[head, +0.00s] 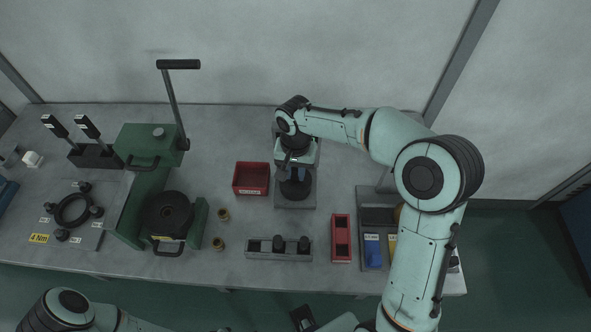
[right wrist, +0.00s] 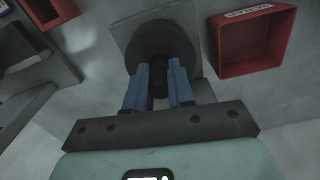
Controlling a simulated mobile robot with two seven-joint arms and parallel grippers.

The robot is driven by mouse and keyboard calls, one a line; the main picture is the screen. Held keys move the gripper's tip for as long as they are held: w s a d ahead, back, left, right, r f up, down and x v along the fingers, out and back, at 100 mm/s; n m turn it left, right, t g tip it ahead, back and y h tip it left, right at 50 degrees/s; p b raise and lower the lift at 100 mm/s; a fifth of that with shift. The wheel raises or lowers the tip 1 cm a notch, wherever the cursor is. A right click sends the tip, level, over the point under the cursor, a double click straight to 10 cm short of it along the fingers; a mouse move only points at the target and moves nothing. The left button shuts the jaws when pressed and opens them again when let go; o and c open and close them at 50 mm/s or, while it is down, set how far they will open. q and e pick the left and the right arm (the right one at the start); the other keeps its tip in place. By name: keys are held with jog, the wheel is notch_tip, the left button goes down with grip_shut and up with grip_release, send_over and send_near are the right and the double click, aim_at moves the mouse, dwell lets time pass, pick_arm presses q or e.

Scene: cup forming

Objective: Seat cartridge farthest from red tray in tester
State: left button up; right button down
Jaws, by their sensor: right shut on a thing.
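My right gripper (head: 294,172) reaches down over the tester (head: 296,203), a grey base with a dark round body, at the back middle of the bench. In the right wrist view its blue fingers (right wrist: 159,84) are shut on a small dark cartridge (right wrist: 158,80) just above or at the dark round part (right wrist: 158,45) of the tester. I cannot tell whether it is seated. Two dark cartridges (head: 279,244) (head: 303,245) stand in the grey rack (head: 267,257), whose left end looks empty. A narrow red tray (head: 341,222) lies right of the rack.
A red bin (head: 251,191) stands close left of the tester; the right wrist view shows it too (right wrist: 252,70). A green press (head: 150,180) and two brass pieces (head: 223,214) (head: 218,244) are further left. A dark divided organizer (head: 376,215) is at the right.

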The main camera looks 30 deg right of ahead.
jog(key=shift+f, duration=0.2)
jog(key=c, duration=1)
grip_release()
jog(key=shift+r, duration=0.15)
jog(key=shift+r, duration=0.3)
notch_tip(320, 180, up, 12)
jog(key=shift+f+p, duration=0.2)
jog(key=shift+p, duration=0.65)
